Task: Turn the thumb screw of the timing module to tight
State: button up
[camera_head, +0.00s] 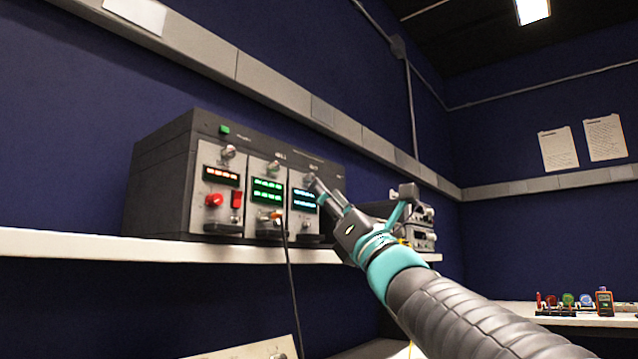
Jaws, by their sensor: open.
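A dark grey rack unit (163,190) stands on the white shelf and holds three light panels side by side. Each panel has a silver thumb screw near its top: left (229,152), middle (274,166) and right (308,179). The panel labels are too small to read, so I cannot tell which is the timing module. My gripper (320,188) is open, with its fingertips at the right panel (301,226), close to that panel's screw. I cannot tell whether they touch the screw. The fingers and wrist hide part of the right panel and the unit's right side.
The left panel has a red display, a red knob (213,200) and a red switch (236,198). The other two have green and blue-white displays. A black cable (291,285) hangs past the shelf edge (80,244). More instruments (422,236) stand behind my wrist.

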aim_at(313, 178)
jog(key=shift+p+x, duration=0.65)
jog(key=shift+x, duration=1.55)
grip_shut()
